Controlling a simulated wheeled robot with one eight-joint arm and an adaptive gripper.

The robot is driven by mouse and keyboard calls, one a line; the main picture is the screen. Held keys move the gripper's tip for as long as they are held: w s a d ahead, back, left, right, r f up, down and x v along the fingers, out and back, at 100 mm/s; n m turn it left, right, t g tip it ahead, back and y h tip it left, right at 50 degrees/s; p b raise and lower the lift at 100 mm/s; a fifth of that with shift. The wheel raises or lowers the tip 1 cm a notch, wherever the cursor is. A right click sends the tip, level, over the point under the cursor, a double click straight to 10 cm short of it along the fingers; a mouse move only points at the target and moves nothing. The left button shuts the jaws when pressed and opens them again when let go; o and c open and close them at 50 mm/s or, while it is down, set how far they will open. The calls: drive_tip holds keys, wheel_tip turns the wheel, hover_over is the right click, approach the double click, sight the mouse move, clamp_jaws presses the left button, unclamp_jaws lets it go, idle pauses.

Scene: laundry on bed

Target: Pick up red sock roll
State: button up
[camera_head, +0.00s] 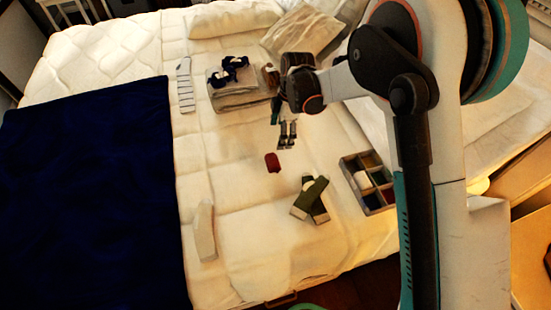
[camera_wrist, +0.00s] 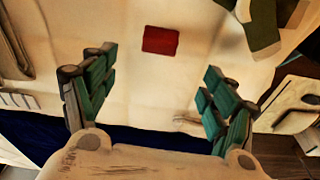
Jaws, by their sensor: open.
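The red sock roll (camera_head: 272,162) is a small, dark red bundle lying on the cream bed cover near the middle of the head view. It also shows in the wrist view (camera_wrist: 160,40), at the top centre, ahead of and between my fingers. My gripper (camera_head: 287,146) is just above and to the right of the roll in the head view. In the wrist view my gripper (camera_wrist: 150,88) has its teal-padded fingers spread wide, with nothing between them. The roll is in full view and not touched.
Green socks (camera_head: 310,200) lie to the lower right of the roll. A divided box (camera_head: 343,160) stands further right. A folded stack (camera_head: 240,98) with dark socks on it lies behind. A white sock (camera_head: 204,232) and a dark blue blanket (camera_head: 90,200) lie left. The bed around the roll is clear.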

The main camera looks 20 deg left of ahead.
sight(272, 159)
drive_tip(key=shift+n, duration=0.4)
drive_tip(key=f, duration=0.3)
drive_tip(key=s+a+f+b, duration=0.1)
drive_tip(key=f, duration=0.2)
drive_tip(key=a+f+b, duration=0.1)
drive_tip(key=f, duration=0.2)
drive_tip(key=shift+s+f, duration=0.2)
drive_tip(key=shift+f, duration=0.15)
drive_tip(key=shift+s+a+f+b, duration=0.15)
drive_tip(key=shift+f+b, duration=0.3)
drive_tip(key=shift+f, duration=0.4)
drive_tip(key=shift+a+f+b, duration=0.1)
drive_tip(key=shift+f+b, duration=0.4)
drive_tip(key=shift+f, duration=0.4)
drive_tip(key=shift+s+a+f+b, duration=0.15)
drive_tip(key=shift+f+b, duration=0.3)
drive_tip(key=shift+f, duration=0.4)
drive_tip(key=shift+r, duration=0.1)
drive_tip(key=shift+c, duration=0.5)
drive_tip(key=c, duration=0.9)
